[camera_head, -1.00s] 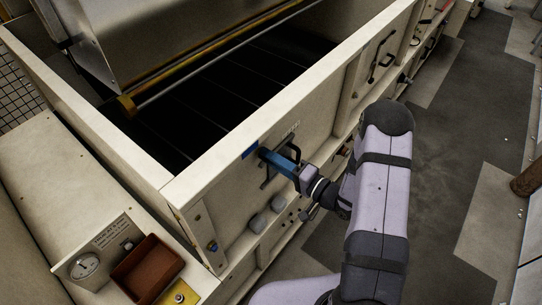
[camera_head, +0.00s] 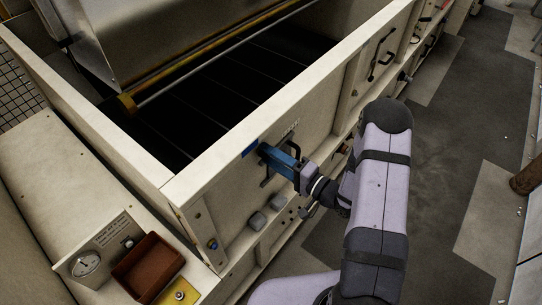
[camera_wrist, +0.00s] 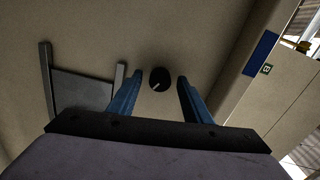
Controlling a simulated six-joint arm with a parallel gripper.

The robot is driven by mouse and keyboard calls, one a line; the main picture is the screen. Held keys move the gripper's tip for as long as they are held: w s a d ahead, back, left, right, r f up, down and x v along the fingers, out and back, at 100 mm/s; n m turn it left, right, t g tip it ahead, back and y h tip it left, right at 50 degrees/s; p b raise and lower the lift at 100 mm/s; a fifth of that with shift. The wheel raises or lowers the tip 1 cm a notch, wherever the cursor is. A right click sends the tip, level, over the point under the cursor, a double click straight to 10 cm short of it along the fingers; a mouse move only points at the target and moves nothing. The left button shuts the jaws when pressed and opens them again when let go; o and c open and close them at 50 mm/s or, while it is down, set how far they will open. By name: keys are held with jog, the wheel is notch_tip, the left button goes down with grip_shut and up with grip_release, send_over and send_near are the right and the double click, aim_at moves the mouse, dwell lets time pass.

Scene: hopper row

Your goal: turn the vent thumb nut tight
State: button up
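My gripper (camera_wrist: 160,77) has two blue fingers standing apart. A round black knob (camera_wrist: 160,79) with a white mark shows between them, with a gap on each side. The knob is on the cream panel, and I cannot tell for sure whether it is the vent thumb nut. In the head view my gripper (camera_head: 267,153) is at the outer side wall of the hopper, and its fingers hide the knob there. A small knob-like fitting (camera_head: 128,243) sits beside a round gauge (camera_head: 87,263) at lower left, far from my gripper.
A dark handle-like bracket (camera_wrist: 82,90) stands left of the fingers in the wrist view. A blue label (camera_wrist: 262,53) is to the right. The cream hopper wall (camera_head: 225,150) runs diagonally. A brown tray (camera_head: 148,268) is at lower left. Grey floor (camera_head: 440,150) is open at right.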

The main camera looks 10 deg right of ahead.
jog(key=b+v, duration=0.3)
jog(key=v, duration=0.4)
dwell(0.4)
jog(key=shift+s+d, duration=0.1)
jog(key=shift+d, duration=0.05)
dwell(0.4)
